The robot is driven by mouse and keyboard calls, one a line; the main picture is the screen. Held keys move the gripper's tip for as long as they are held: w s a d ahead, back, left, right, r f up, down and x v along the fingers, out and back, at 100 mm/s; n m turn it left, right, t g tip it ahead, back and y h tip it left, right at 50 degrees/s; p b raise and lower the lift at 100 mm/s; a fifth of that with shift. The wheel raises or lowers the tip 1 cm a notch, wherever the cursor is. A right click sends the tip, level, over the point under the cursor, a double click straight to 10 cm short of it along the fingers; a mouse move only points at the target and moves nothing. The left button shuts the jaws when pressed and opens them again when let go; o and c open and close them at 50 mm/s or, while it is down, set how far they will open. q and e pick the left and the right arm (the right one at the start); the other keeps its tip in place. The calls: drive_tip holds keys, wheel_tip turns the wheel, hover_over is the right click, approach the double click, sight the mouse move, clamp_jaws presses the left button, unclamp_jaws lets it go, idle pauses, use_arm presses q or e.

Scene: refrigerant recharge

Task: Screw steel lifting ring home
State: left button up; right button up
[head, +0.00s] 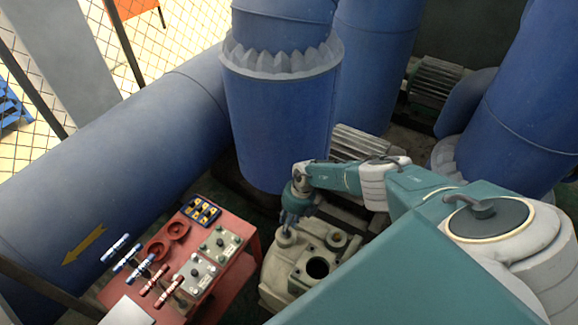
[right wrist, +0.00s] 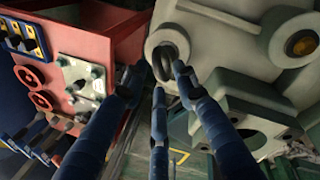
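The dark steel lifting ring (right wrist: 166,62) stands on a round boss of the pale grey-cream housing (right wrist: 220,45) in the right wrist view. In the head view the same housing (head: 283,272) sits below centre, and my gripper hides the ring there. My right gripper (head: 288,222) points down over the housing's back left boss. In the right wrist view its blue fingers (right wrist: 157,82) are spread apart, with tips close around the ring. I cannot tell whether any tip touches it. My left gripper is out of view.
Large blue pipes (head: 280,120) rise behind, and one lies to the left. The housing has an open round hole (head: 317,267).

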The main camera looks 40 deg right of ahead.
drive_tip(key=v, duration=1.2)
drive_tip(key=shift+f, duration=0.1)
